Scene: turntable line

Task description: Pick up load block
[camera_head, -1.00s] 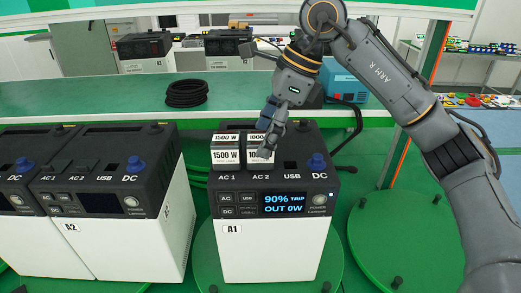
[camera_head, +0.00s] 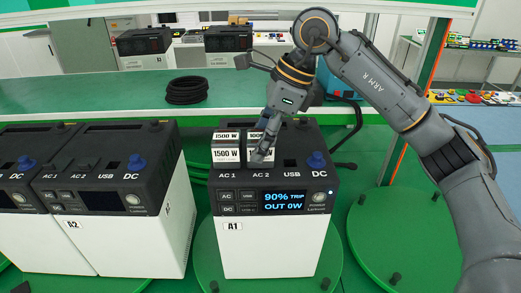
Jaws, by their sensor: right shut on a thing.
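The power station A1 (camera_head: 265,245) stands on a green turntable; its screen reads 90% TRIP, OUT 0W. Two load blocks stand upright on its top. The 1500 W load block (camera_head: 226,155) is at AC 1. I cannot see a gap under the block. My left gripper is not in view.
Power station A2 (camera_head: 110,235) stands close on the left. A coiled black cable (camera_head: 187,91) lies on the green bench behind. A blue case (camera_head: 335,80) sits partly behind my right arm. An empty green turntable (camera_head: 375,240) is at the right.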

